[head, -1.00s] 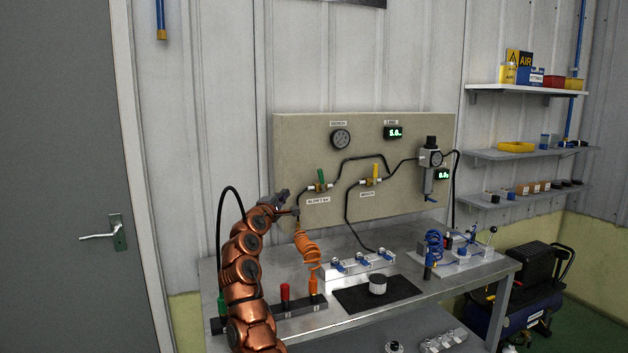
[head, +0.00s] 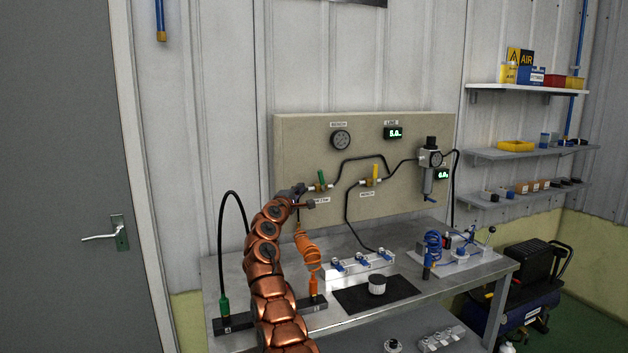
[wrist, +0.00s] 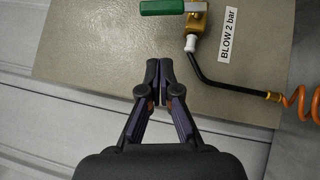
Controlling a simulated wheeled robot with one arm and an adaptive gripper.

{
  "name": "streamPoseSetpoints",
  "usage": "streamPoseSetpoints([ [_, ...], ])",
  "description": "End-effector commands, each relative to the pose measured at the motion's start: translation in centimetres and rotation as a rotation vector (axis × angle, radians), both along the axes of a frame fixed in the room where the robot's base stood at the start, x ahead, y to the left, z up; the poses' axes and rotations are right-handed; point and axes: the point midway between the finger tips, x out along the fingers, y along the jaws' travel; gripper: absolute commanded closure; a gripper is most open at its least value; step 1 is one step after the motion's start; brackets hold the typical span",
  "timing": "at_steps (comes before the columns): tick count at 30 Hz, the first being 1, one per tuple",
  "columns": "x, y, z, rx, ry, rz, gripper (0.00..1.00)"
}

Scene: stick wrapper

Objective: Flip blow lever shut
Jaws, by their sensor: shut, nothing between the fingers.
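The blow lever (head: 322,176) is a green handle on a brass valve on the beige panel, standing upright across the horizontal pipe. It also shows in the wrist view (wrist: 170,7), cut by the top edge, beside its brass valve body (wrist: 196,20). The label "BLOW 2 bar" (wrist: 228,36) sits next to the valve; my arm partly hides it in the head view. My gripper (head: 303,187) is just left of the valve. In the wrist view its dark fingers (wrist: 159,64) are together and empty, apart from the lever.
A yellow-handled valve (head: 376,172) is farther right on the panel (head: 285,130). A black hose and an orange coiled hose (head: 307,252) hang below the blow valve. The metal bench (head: 415,285) holds a dark mat and fittings. Panel space around my fingertips is clear.

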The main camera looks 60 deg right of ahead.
Motion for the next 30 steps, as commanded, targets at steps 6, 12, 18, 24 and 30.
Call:
streamPoseSetpoints([
  [6,0.3,-1.6,0.6,0.000,0.004,-0.004,1.00],
  [12,0.7,-2.9,0.8,0.001,0.005,-0.001,1.00],
  [18,-0.7,-5.1,1.4,0.004,0.001,-0.004,1.00],
  [24,-1.3,-6.2,1.5,0.003,0.002,-0.001,1.00],
  [30,-1.6,-6.6,1.5,0.002,0.000,-0.001,1.00],
])
